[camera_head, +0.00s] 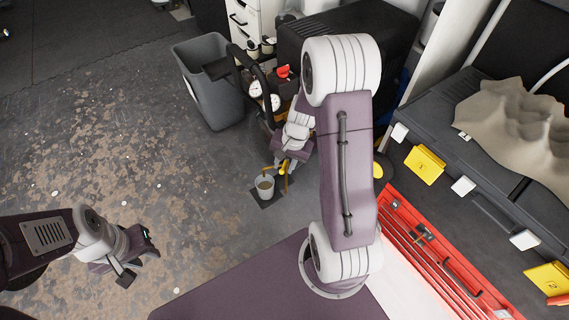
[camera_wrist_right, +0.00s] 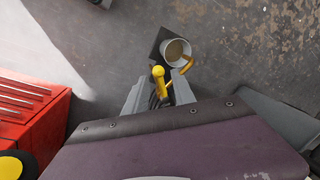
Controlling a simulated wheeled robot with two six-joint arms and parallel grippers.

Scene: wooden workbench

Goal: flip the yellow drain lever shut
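The yellow drain lever (camera_wrist_right: 158,72) has a round knob and shows between the fingertips of my right gripper (camera_wrist_right: 159,79) in the wrist view. The fingers are apart on either side of it; I cannot tell whether either touches it. In the head view the lever (camera_head: 283,171) is small, at the tips of my right gripper (camera_head: 285,164). A curved yellow drain pipe (camera_wrist_right: 190,62) ends over a pale cup (camera_wrist_right: 164,57) with brownish contents. My left gripper (camera_head: 139,262) is open and empty over the floor, far from the lever.
The compressor with a gauge (camera_head: 255,89) and a red knob (camera_head: 283,71) stands behind my right gripper, partly hidden by my arm. A grey bin (camera_head: 205,85) stands to its left. A red toolbox (camera_head: 440,260) is at the right.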

